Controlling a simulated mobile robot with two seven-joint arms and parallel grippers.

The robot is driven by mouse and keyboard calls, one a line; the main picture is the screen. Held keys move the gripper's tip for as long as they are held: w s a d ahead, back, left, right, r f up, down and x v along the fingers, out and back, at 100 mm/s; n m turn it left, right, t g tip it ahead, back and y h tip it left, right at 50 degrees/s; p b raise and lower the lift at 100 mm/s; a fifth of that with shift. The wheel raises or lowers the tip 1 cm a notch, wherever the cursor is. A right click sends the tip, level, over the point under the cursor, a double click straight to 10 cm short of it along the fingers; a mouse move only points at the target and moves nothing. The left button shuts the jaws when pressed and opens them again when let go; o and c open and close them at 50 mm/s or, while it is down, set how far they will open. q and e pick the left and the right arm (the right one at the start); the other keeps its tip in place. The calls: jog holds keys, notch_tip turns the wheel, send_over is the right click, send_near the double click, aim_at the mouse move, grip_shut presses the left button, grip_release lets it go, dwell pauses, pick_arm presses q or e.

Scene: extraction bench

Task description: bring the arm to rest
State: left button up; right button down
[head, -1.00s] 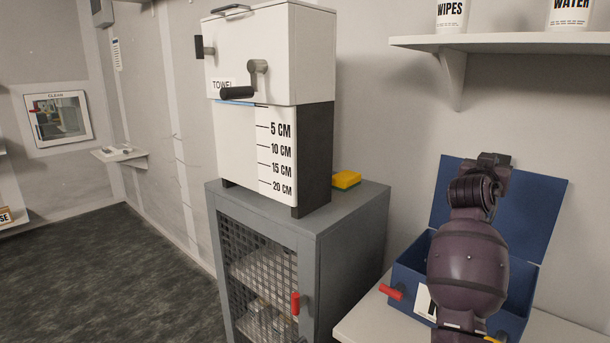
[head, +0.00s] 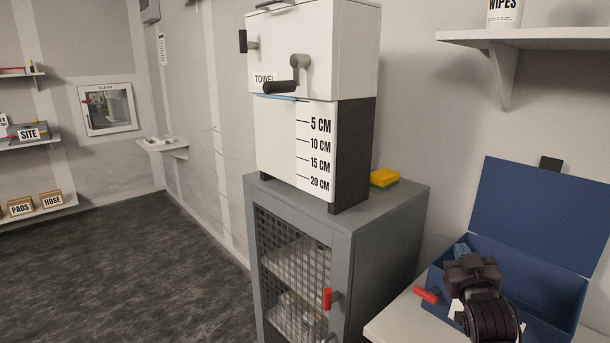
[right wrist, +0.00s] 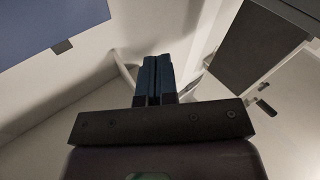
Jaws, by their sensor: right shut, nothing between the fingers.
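My right arm comes in at the lower right of the head view, in front of the open blue box. My right gripper (head: 461,250) points away from me over the box, and its blue fingertips show small there. In the right wrist view the two blue fingers (right wrist: 153,80) are pressed together with nothing between them. My left gripper is in neither view.
The blue box (head: 545,316) stands on a pale counter (head: 391,322), lid up, with a red handle (head: 427,294). Left of it is a grey mesh-door cabinet (head: 390,240) bearing a white towel dispenser (head: 275,150) and a yellow-green sponge (head: 384,178). A shelf (head: 540,39) juts out above. The floor at left is clear.

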jog(key=s+a+f+g+y, duration=0.1)
jog(key=s+a+f+g, duration=0.1)
jog(key=s+f, duration=1.3)
jog(key=s+a+f+g+y, duration=0.2)
jog(key=s+f+g, duration=0.3)
jog(key=s+f, duration=1.1)
jog(key=shift+a+f+g, duration=0.2)
jog(key=shift+a+g, duration=0.1)
jog(key=shift+a, duration=0.2)
